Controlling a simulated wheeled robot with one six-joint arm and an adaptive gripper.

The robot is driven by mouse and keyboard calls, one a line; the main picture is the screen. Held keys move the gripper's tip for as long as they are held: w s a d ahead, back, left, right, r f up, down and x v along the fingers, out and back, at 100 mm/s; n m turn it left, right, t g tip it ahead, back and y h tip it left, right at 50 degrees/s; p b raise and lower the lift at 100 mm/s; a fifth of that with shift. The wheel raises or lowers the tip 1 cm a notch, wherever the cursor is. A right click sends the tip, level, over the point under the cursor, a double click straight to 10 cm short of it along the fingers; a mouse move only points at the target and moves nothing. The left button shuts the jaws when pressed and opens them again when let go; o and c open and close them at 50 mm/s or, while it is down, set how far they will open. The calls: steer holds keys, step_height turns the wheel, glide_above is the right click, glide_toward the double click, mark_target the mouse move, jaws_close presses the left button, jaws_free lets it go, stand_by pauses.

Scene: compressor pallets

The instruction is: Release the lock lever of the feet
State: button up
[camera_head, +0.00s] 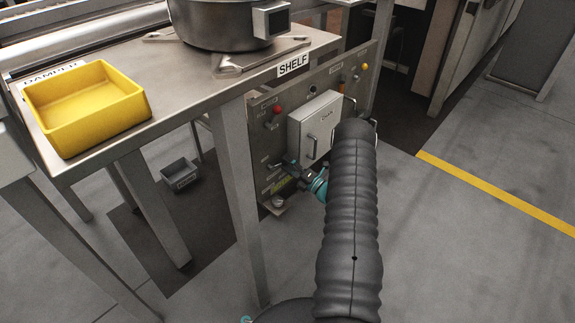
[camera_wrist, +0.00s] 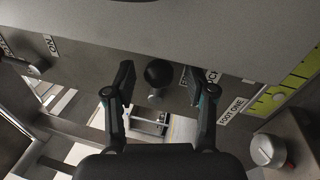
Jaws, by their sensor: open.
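A lever with a black ball knob (camera_wrist: 158,73) stands out from a grey panel in the wrist view. It sits between my two open fingers, with a visible gap on each side; how deep it lies between them I cannot tell. A label beside it is partly hidden by the right finger. My gripper (camera_wrist: 158,84) is open and empty. In the head view my gripper (camera_head: 278,170) is at the low left part of the control panel (camera_head: 266,140), below the white box; the lever is not clear there.
A "FOOT ONE" label (camera_wrist: 231,110), a yellow-green scale (camera_wrist: 286,92) and a round metal knob (camera_wrist: 268,150) are right of my gripper. In the head view, a steel table (camera_head: 185,85) with a yellow bin (camera_head: 85,108) stands left. A grey bin (camera_head: 180,175) is beneath it.

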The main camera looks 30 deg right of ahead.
steer(key=v, duration=1.2)
steer(key=shift+a, duration=0.1)
